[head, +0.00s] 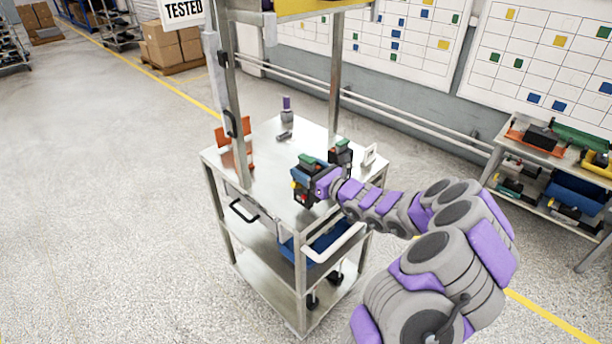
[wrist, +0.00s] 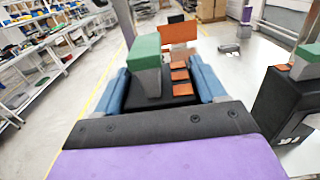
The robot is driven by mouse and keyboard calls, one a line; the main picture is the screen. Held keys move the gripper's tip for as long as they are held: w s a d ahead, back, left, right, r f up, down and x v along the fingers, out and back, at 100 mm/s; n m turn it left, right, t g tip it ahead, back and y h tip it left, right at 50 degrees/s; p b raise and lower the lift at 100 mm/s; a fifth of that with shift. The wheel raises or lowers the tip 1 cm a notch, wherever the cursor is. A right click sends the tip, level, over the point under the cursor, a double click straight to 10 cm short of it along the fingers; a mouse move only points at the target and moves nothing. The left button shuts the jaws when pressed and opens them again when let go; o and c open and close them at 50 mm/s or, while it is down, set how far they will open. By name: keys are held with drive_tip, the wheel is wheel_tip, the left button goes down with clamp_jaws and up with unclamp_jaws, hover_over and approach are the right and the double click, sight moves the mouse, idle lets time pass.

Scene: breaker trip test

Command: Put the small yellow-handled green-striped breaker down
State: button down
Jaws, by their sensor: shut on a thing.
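My gripper (head: 309,173) is shut on a black breaker (head: 305,197) with a green top and small yellow and red parts on its front. It is at the near right part of the steel cart top (head: 265,180); I cannot tell whether its base touches the surface. In the wrist view, the blue fingers of my gripper (wrist: 165,82) lie on both sides of the black breaker (wrist: 180,92), with its green block and orange plates between them. The yellow handle is not visible there. Another black breaker (head: 341,153) with green stands just behind, and shows at right in the wrist view (wrist: 283,105).
On the cart top are an orange bracket (head: 247,150) at left, a small purple-topped grey item (head: 287,113) at the back and a white card stand (head: 369,155) at right. Cart posts rise around it; a TESTED sign (head: 182,10) hangs above. The left-middle top is clear.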

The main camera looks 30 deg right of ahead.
drive_tip(key=shift+w+d+f, duration=0.1)
drive_tip(key=shift+w+d, duration=0.2)
drive_tip(key=shift+w, duration=0.2)
drive_tip(key=shift+w+a, duration=0.3)
drive_tip(key=shift+w, duration=0.25)
wheel_tip(320, 180, down, 4)
drive_tip(key=shift+r+b, duration=0.25)
drive_tip(key=shift+b, duration=0.4)
drive_tip(key=shift+d+r, duration=0.1)
drive_tip(key=shift+c, duration=2)
unclamp_jaws()
drive_tip(key=shift+d, duration=0.2)
drive_tip(key=o, duration=0.3)
drive_tip(key=shift+a, duration=0.35)
